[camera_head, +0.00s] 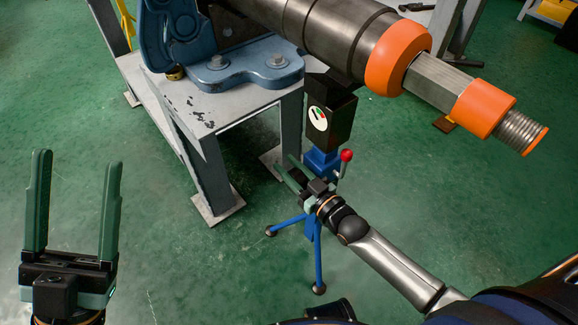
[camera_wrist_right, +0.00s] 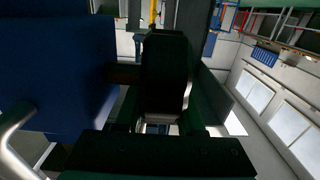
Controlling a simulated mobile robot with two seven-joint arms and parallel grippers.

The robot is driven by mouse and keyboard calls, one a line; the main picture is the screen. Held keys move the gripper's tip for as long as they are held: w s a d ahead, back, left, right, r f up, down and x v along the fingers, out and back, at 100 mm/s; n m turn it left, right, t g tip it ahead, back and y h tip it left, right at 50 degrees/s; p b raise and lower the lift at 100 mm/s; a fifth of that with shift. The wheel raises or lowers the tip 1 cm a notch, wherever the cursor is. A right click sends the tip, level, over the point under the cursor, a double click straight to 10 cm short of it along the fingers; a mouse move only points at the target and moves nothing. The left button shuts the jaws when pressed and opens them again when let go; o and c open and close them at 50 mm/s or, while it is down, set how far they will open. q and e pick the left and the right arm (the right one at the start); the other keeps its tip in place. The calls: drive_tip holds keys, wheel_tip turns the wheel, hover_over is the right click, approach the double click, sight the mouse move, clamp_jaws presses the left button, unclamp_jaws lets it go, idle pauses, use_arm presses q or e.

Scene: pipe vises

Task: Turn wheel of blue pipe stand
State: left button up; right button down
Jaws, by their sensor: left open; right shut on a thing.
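The blue pipe stand (camera_head: 316,235) stands on the floor right of the grey table, with a blue post, splayed blue legs and a black head (camera_head: 332,112). A lever with a red knob (camera_head: 347,155) sticks up from it. My right gripper (camera_head: 291,173) is at the post below the head and largely hides the wheel there. In the right wrist view, a dark rounded part, seemingly the wheel (camera_wrist_right: 166,70), sits between the fingers of the shut gripper. The stand's blue body (camera_wrist_right: 55,65) fills the left there. My left gripper (camera_head: 78,160) is open and empty, apart from everything.
A grey table (camera_head: 225,103) carries a blue vise (camera_head: 245,68). A thick dark pipe (camera_head: 310,30) with orange collars (camera_head: 398,57) reaches out above and right of the stand. The green floor (camera_head: 180,270) is clear between my left gripper and the stand.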

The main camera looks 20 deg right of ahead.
use_arm(q)
drive_tip(key=shift+f, duration=0.1)
use_arm(e)
drive_tip(key=shift+s+f+b, duration=0.1)
drive_tip(key=shift+f+b, duration=0.05)
drive_tip(key=shift+b, duration=0.45)
drive_tip(key=t+b, duration=0.1)
drive_tip(key=b, duration=0.1)
drive_tip(key=t+y+b, duration=0.1)
drive_tip(key=t+b, duration=0.1)
drive_tip(key=b, duration=0.1)
drive_tip(key=shift+s+d+r+t, duration=0.2)
drive_tip(key=shift+s+t, duration=0.1)
drive_tip(key=shift+s, duration=0.1)
drive_tip(key=shift+s+r+t+y+b, duration=0.25)
drive_tip(key=shift+t+y+b, duration=0.2)
drive_tip(key=shift+t, duration=0.15)
use_arm(q)
wheel_tip(320, 180, down, 8)
drive_tip(key=d, duration=0.1)
drive_tip(key=shift+w+g, duration=0.15)
drive_tip(key=shift+g, duration=0.15)
use_arm(e)
drive_tip(key=shift+s+d+r+t+y, duration=0.1)
drive_tip(key=shift+s+r+t+y, duration=0.15)
drive_tip(key=shift+t, duration=0.55)
use_arm(q)
drive_tip(key=shift+f, duration=0.1)
